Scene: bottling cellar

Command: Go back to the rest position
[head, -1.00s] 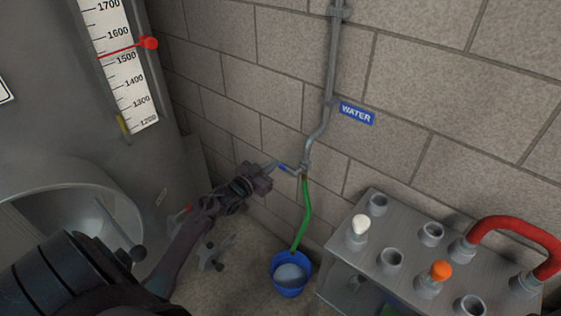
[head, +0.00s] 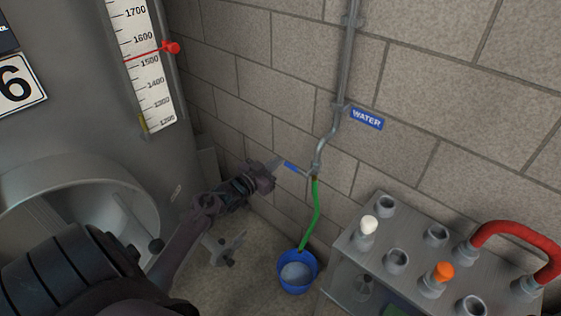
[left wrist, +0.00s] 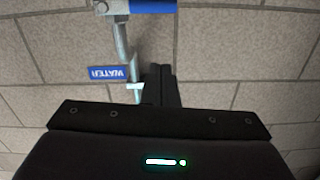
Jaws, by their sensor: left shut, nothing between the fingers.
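My left gripper (head: 278,164) is at the end of my left arm, which reaches from the lower left toward the block wall. It is shut with nothing in it. Its fingers point at the blue-handled tap on the water pipe. The blue handle (head: 292,166) is just beyond the fingertips; in the head view I cannot tell how wide the gap is. In the left wrist view the shut fingers (left wrist: 161,85) are in the middle and the blue handle (left wrist: 153,6) is at the top edge, apart from them. My right gripper is not in view.
A green hose (head: 311,215) hangs from the tap into a blue bucket (head: 298,272) on the floor. A steel rack (head: 405,245) with several sockets and a red hose (head: 515,235) stands at the right. A steel tank (head: 75,120) with a scale (head: 143,70) stands at the left.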

